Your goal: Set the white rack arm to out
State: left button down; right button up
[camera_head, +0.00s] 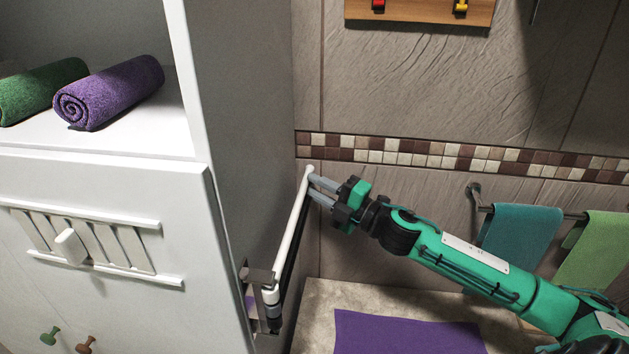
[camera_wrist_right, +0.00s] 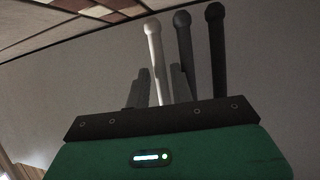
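The white rack arm (camera_head: 290,232) is a slim rod with a rounded end. It runs from a metal bracket (camera_head: 262,292) on the cabinet's side toward the wall. My right gripper (camera_head: 317,187) is at the rod's far end, its two grey fingers apart. In the right wrist view the white rod (camera_wrist_right: 154,50) shows between the fingers (camera_wrist_right: 160,85); I cannot tell whether they touch it. Two dark rods, one nearer (camera_wrist_right: 184,50) and one farther (camera_wrist_right: 216,50), stand to its right there. My left gripper is out of view.
The white cabinet (camera_head: 110,190) fills the left, with a purple rolled towel (camera_head: 110,92) and a green one (camera_head: 42,90) on its shelf. A towel rail with a teal towel (camera_head: 520,240) hangs at the right. A purple mat (camera_head: 400,333) lies below.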

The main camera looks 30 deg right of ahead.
jog(key=shift+w+a+r, duration=0.1)
jog(key=shift+w+a, duration=0.15)
jog(key=shift+w, duration=0.1)
jog(key=shift+c, duration=0.4)
grip_shut()
jog(key=shift+d, duration=0.1)
